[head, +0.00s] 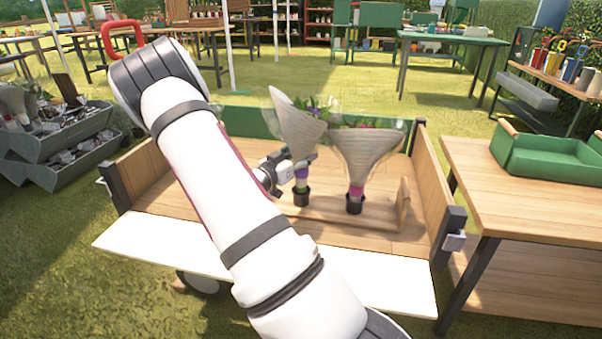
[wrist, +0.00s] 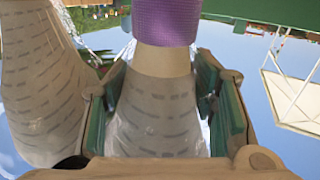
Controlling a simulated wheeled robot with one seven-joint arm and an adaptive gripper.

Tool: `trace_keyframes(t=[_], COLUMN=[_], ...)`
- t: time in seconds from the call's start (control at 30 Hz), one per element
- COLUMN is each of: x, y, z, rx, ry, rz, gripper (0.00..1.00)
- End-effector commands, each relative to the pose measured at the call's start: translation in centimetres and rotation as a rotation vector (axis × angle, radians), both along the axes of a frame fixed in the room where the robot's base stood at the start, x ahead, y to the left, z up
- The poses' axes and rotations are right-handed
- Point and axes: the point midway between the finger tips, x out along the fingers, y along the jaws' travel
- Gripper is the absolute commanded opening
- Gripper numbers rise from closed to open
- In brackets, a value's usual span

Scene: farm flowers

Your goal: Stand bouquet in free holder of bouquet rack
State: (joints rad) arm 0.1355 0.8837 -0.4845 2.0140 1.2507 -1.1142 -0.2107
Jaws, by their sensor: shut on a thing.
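The held bouquet (head: 297,128) is a cone of pale wrapping paper with a purple band and flowers at its top. My gripper (head: 300,163) is shut on its narrow paper part, just above the band. In the wrist view, the green finger pads of my gripper (wrist: 165,112) sit on both sides of the paper, near the purple band (wrist: 166,20). The bouquet leans slightly left, its stem end at a black holder of the wooden rack (head: 330,217); I cannot tell how deep it sits. A second bouquet (head: 366,150) with a pink band stands in the right holder.
The rack stands on a wooden cart bed with side walls (head: 437,185) and a white front edge (head: 370,284). A wooden table with a green tray (head: 545,165) is at right. A grey tiered stand (head: 55,150) is at left. The second bouquet is close beside my gripper.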

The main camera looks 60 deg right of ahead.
Motion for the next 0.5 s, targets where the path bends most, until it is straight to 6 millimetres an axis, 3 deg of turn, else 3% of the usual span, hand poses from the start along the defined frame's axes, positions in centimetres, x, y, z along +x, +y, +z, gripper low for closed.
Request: trace_keyframes(t=[0.3, 0.5], x=[0.0, 0.0], y=[0.0, 0.0], z=[-3.6, -3.5], rx=[-0.003, -0.003], ry=[-0.001, -0.002], rz=[0.0, 0.0], gripper=[0.0, 0.0])
